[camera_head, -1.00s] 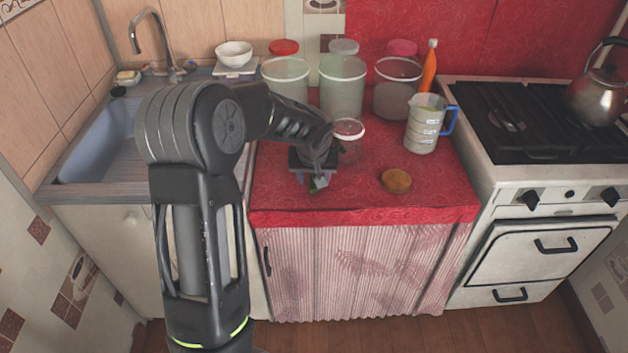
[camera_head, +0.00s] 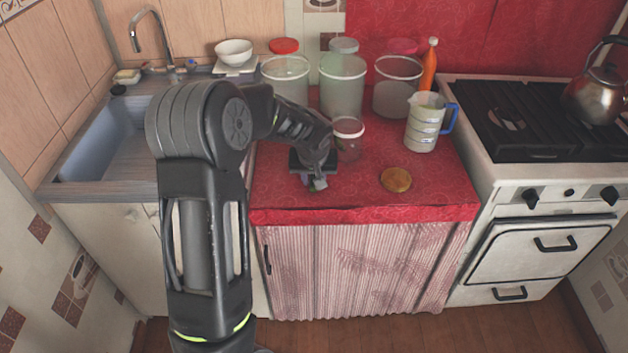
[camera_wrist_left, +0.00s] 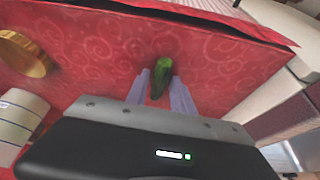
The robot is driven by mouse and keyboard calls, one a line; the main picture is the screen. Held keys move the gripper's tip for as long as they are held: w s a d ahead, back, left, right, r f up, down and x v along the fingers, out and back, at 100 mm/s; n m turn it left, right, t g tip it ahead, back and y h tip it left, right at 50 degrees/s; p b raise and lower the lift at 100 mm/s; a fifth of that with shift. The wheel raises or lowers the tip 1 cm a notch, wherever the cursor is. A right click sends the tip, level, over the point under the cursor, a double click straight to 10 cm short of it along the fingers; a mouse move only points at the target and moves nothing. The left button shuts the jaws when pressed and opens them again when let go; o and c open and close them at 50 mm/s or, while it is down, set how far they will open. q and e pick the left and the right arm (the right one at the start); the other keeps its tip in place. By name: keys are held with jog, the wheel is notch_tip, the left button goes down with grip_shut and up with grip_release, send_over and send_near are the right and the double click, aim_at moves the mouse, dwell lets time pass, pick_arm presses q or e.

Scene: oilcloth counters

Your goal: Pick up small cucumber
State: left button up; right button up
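A small green cucumber (camera_wrist_left: 161,77) lies on the red oilcloth counter (camera_wrist_left: 100,50), in the left wrist view. My left gripper (camera_wrist_left: 161,88) has its two pale fingers apart, one on each side of the cucumber, with narrow gaps showing beside it. In the head view my left gripper (camera_head: 316,184) is low over the front part of the red counter, pointing down. There the hand and fingers mostly hide the cucumber. My right gripper is in neither view.
A round golden-brown item (camera_head: 396,179) lies right of the gripper. A small jar (camera_head: 348,137) stands close behind the hand. Large containers (camera_head: 342,88), a measuring jug (camera_head: 425,122) and an orange bottle (camera_head: 429,66) stand farther back. The front right of the counter is clear.

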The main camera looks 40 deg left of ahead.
pick_arm(q)
grip_shut()
dwell(0.3)
notch_tip(320, 180, up, 10)
dwell(0.5)
jog(key=shift+a, duration=0.15)
dwell(0.5)
